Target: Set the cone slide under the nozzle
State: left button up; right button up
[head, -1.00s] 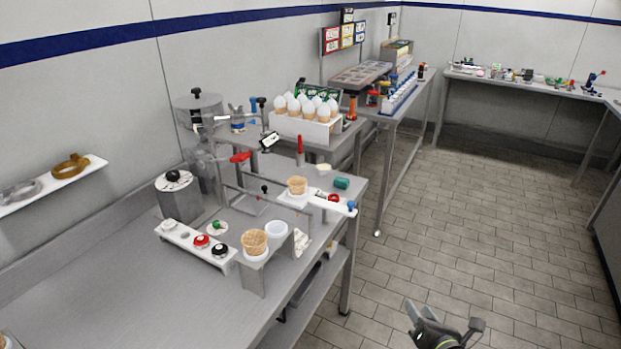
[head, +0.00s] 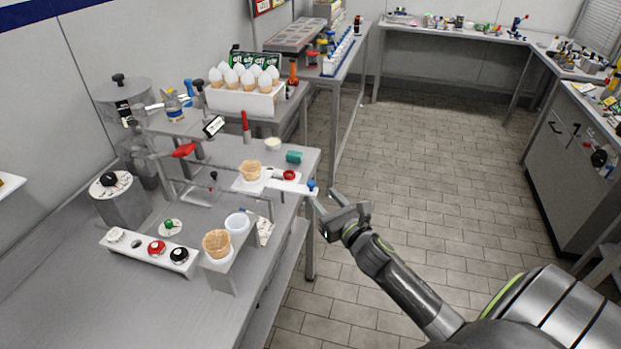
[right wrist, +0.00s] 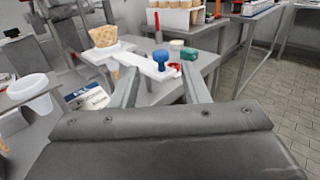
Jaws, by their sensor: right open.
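The cone slide (head: 290,187) is a white bar at the right edge of the near bench, with a blue knob (head: 312,185) on its outer end. A waffle cone (head: 251,170) stands upright in its inner end. The dispenser with a red lever (head: 183,150) stands to its left; I cannot clearly make out its nozzle. My right gripper (head: 326,197) is open and empty just off the bench edge, close to the knob. In the right wrist view the blue knob (right wrist: 160,57) shows between and beyond the open fingers (right wrist: 160,75). My left gripper is out of view.
A second cone (head: 216,243) and a white cup (head: 237,222) sit in a stand at the front. A rack of filled cones (head: 245,100) stands behind. A red ring (head: 289,175) and a green cylinder (head: 294,157) lie near the slide. The floor at right is clear.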

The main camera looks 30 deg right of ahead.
aim_at(313, 185)
jog(key=w, duration=0.7)
jog(key=shift+w+d+p, duration=0.3)
jog(key=shift+w+d, duration=0.05)
jog(key=shift+c, duration=0.4)
grip_shut()
